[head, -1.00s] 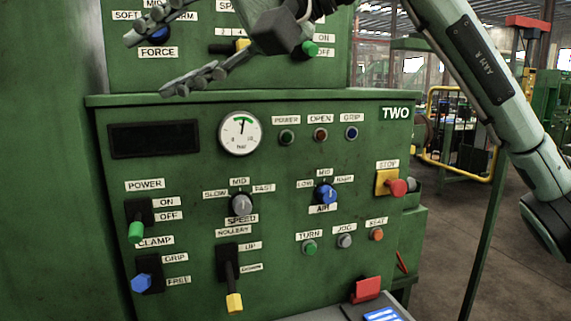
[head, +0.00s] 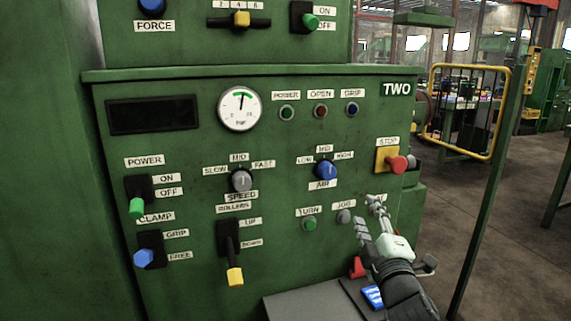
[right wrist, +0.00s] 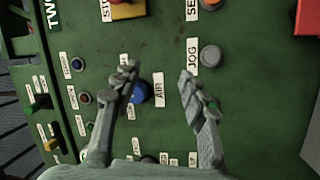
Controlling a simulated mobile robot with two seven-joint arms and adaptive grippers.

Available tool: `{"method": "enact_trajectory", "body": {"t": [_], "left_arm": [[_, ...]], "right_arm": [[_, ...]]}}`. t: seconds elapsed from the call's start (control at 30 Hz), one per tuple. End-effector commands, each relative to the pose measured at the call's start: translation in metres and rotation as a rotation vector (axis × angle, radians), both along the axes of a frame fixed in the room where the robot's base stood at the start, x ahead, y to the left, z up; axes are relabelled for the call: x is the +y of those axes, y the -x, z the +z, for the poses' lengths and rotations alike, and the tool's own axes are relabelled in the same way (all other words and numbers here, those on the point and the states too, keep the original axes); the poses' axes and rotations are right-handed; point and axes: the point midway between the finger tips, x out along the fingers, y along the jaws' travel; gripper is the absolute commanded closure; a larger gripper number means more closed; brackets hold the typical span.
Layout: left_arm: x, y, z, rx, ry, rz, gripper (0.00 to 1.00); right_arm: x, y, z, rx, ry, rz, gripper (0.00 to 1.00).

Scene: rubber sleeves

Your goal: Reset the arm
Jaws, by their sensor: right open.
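My right gripper (head: 368,211) is in front of the lower right part of the green control panel (head: 280,150) marked TWO. Its two fingers are spread apart with nothing between them. In the right wrist view the open fingers (right wrist: 158,78) frame the AIR label, with the blue AIR knob (right wrist: 140,93) behind the left finger. The grey JOG button (head: 344,216) shows just left of the fingers in the head view. The button right of JOG is hidden behind my gripper there. My left gripper is in neither view.
The red STOP button (head: 396,164) on its yellow plate is just above my right gripper. A grey shelf (head: 310,303) with a blue item (head: 373,297) juts out below. A yellow guard frame (head: 432,105) stands at the right, beside open floor.

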Motion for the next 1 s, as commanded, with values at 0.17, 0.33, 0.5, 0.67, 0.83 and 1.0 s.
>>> {"method": "enact_trajectory", "body": {"t": [0.17,0.33,0.5,0.67,0.83,1.0], "left_arm": [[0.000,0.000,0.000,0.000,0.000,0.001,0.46],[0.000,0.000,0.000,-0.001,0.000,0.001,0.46],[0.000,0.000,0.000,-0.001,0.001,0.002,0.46],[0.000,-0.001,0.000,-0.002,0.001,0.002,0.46],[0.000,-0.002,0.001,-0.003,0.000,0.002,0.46],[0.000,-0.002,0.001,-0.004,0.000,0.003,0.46]], "right_arm": [[-0.040,0.040,-0.132,0.331,-0.260,-0.123,0.57],[-0.067,0.107,-0.241,0.617,-0.481,-0.276,0.57],[-0.084,0.197,-0.332,0.882,-0.674,-0.460,0.57],[-0.091,0.283,-0.388,1.082,-0.809,-0.632,0.57],[-0.092,0.339,-0.414,1.198,-0.885,-0.748,0.57],[-0.093,0.353,-0.419,1.226,-0.904,-0.781,0.57]]}}
